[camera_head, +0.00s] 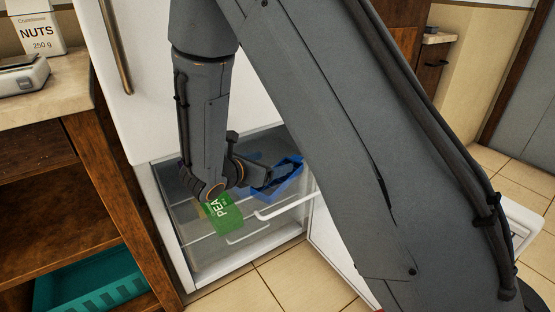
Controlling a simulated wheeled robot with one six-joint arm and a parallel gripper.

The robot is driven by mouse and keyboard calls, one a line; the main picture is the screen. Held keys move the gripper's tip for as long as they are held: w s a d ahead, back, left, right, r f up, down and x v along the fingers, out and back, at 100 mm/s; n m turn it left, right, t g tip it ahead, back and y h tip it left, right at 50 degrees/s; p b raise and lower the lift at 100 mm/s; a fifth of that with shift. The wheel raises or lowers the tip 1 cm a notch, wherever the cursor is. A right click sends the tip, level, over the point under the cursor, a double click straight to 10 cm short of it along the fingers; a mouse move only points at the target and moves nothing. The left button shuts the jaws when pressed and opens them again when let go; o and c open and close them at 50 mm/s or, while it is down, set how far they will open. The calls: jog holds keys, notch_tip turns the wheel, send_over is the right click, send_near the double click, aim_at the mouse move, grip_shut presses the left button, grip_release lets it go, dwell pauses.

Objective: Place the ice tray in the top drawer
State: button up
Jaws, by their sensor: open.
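The blue ice tray (290,186) is tilted in the upper part of the open freezer compartment, above the clear top drawer (285,208). I cannot tell whether it rests on the drawer. My gripper (268,178) reaches in from the left at the tray's left end. Its jaws are open and overlap the tray in the picture; whether they touch it is unclear. My arm hides part of the compartment. A green bag of peas (224,216) lies just left of and below my gripper, at the drawer fronts.
The white freezer door (325,245) stands open on the right, partly behind my arm. A wooden counter (45,100) with a scale (22,77) and a nuts package (35,28) stands left. A teal crate (95,287) sits on its lower shelf. Tiled floor (300,277) is clear in front.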

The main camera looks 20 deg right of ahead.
jog(key=p+v, duration=0.1)
jog(key=v, duration=0.6)
jog(key=shift+p, duration=0.3)
